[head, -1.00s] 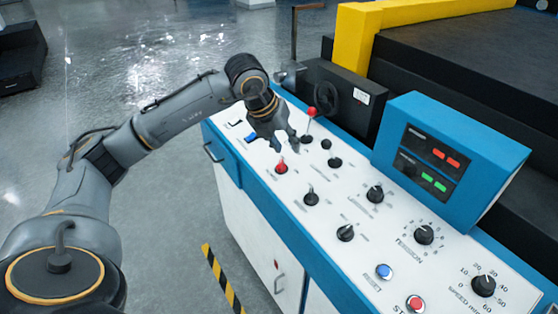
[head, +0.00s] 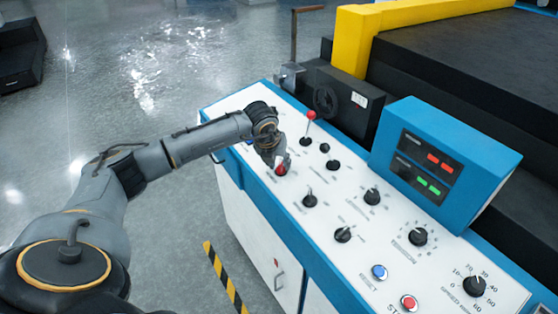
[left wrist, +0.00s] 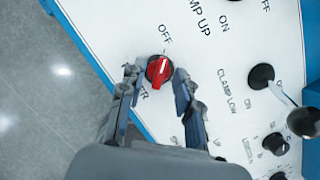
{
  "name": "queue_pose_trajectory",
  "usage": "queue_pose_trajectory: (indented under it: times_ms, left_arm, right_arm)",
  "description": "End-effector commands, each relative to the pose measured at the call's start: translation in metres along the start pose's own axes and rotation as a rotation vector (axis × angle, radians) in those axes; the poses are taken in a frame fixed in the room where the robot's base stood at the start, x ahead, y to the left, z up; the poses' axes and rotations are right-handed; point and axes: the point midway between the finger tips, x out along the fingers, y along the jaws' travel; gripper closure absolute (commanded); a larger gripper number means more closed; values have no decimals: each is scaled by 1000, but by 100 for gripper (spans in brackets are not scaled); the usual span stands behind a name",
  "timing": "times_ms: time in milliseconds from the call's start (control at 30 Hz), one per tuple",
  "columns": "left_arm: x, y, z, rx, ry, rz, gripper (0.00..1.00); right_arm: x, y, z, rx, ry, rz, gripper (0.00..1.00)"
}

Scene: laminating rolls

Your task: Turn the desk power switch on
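The desk power switch is a red rotary knob (head: 281,170) near the front-left edge of the white desk panel; the left wrist view shows it closer (left wrist: 159,71). An OFF label (left wrist: 165,33) is printed beside it, and another label by it is partly covered by a finger. My left gripper (head: 280,161) is low over the panel at the knob. In the left wrist view its fingers (left wrist: 157,80) are apart, one on each side of the knob. I cannot tell whether they touch it. My right gripper is not in view.
A red-topped lever (head: 310,117) stands behind the knob, with several black knobs along the panel. A blue button (head: 379,272) and a red button (head: 409,302) are at the near end. A blue display box (head: 440,155) rises at the right. Grey floor lies left of the desk.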

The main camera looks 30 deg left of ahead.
Motion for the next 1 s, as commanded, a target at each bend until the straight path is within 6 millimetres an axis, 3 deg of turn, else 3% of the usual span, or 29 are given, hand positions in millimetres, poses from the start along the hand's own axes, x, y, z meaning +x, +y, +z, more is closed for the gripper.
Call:
queue_pose_trajectory:
  times_ms: [367, 500, 533, 1000]
  left_arm:
    - [6, 0, 0, 1, -1, -2, 69]
    - [6, 0, 0, 1, 0, -1, 98]
    - [6, 0, 0, 1, 0, -1, 100]
    - [8, 1, -2, 52, 1, -15, 100]
  right_arm:
    - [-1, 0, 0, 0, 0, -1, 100]
    - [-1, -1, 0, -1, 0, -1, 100]
    - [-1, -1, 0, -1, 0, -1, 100]
    - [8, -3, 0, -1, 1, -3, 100]
